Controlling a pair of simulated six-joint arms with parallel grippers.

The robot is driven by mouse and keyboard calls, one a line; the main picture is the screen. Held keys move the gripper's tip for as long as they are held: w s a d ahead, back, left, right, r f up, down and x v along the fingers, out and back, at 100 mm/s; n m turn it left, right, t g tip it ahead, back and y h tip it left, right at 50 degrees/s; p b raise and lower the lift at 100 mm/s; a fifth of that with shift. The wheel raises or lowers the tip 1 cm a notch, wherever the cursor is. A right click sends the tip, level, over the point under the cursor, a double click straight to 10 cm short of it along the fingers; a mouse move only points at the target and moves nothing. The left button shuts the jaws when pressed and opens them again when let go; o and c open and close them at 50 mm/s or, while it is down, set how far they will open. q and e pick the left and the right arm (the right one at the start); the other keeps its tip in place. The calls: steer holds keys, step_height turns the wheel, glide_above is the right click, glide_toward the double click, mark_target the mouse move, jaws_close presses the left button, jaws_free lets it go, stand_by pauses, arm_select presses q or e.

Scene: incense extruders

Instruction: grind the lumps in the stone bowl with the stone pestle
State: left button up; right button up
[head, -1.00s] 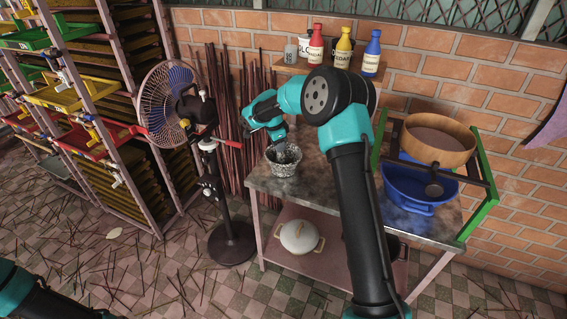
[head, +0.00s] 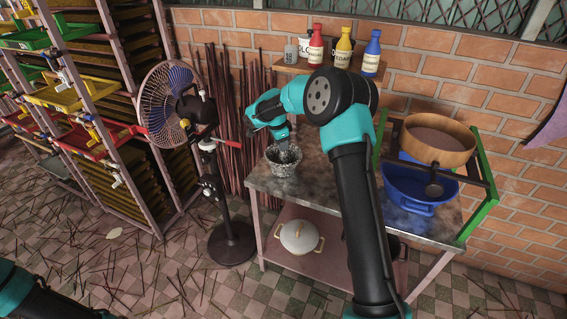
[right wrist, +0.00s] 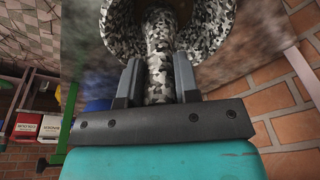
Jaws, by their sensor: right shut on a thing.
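The stone bowl (head: 285,168) is grey and speckled and stands near the left end of the worktable in the head view. Its speckled rim also shows at the top of the right wrist view (right wrist: 208,28). My right gripper (head: 283,139) is just above the bowl, pointing down. Its two fingers are shut on the stone pestle (right wrist: 159,68), a speckled shaft whose lower end reaches into the bowl. The lumps cannot be made out; the pestle and gripper cover the bowl's inside. Only part of my left arm shows at the lower left; its gripper is out of view.
The worktable (head: 325,196) has bare top around the bowl. A blue basin (head: 418,190) with a wooden-rimmed sieve (head: 438,140) above it stands on the right. A pedestal fan (head: 170,103) stands left of the table. Bottles (head: 343,47) line a shelf behind.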

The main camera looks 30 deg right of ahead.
steer(key=shift+w+d, duration=0.1)
steer(key=shift+w+d, duration=0.2)
steer(key=shift+w, duration=0.2)
steer(key=shift+w+a, duration=0.1)
steer(key=shift+w+a, duration=0.2)
steer(key=shift+w, duration=0.05)
stand_by(0.3)
steer(key=shift+a, duration=0.2)
steer(key=shift+a, duration=0.45)
steer(key=shift+s, duration=0.1)
